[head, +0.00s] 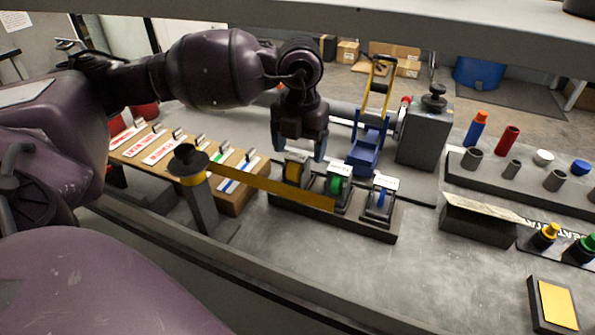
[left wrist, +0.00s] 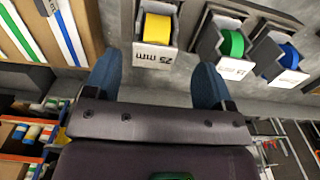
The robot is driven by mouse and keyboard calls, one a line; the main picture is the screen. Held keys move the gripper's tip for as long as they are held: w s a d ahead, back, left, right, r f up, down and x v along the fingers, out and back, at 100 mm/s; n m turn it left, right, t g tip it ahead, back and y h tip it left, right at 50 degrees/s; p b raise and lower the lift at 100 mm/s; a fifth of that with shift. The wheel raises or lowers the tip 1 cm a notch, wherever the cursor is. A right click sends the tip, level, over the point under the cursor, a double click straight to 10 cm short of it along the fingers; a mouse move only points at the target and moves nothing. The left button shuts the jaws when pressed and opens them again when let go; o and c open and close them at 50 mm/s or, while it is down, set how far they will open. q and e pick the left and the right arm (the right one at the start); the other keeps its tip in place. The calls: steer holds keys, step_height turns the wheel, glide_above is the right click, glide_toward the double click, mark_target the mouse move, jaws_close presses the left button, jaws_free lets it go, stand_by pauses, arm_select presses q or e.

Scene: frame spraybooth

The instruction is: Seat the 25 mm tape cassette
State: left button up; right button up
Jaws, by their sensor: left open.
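The 25 mm tape cassette, with a yellow roll (head: 293,172), stands at the left end of a dark rack (head: 385,232) in the head view. In the left wrist view the cassette (left wrist: 157,28) shows its white "25 mm" label facing me. My left gripper (head: 299,150) is over this cassette, fingers pointing down. In the left wrist view the left gripper (left wrist: 155,75) is open, its blue fingertips apart and the cassette lying beyond the gap between them. Nothing is between the fingers. Contact is not visible. My right gripper is not in view.
A green-roll cassette (head: 338,186) and a blue-roll cassette (head: 380,200) stand right of it. A yellow strip (head: 265,187) from a dark post (head: 196,205) crosses before the rack. A blue device with a yellow handle (head: 370,140) stands behind. The front-right bench is partly clear.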

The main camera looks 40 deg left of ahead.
mark_target(297, 156)
arm_select(q)
steer(key=shift+a+f+b, duration=0.15)
steer(key=shift+f, duration=1.15)
steer(key=shift+a+f+b, duration=0.15)
steer(key=shift+f, duration=1.15)
steer(key=shift+s, duration=0.1)
steer(key=shift+c, duration=0.2)
steer(key=c, duration=1)
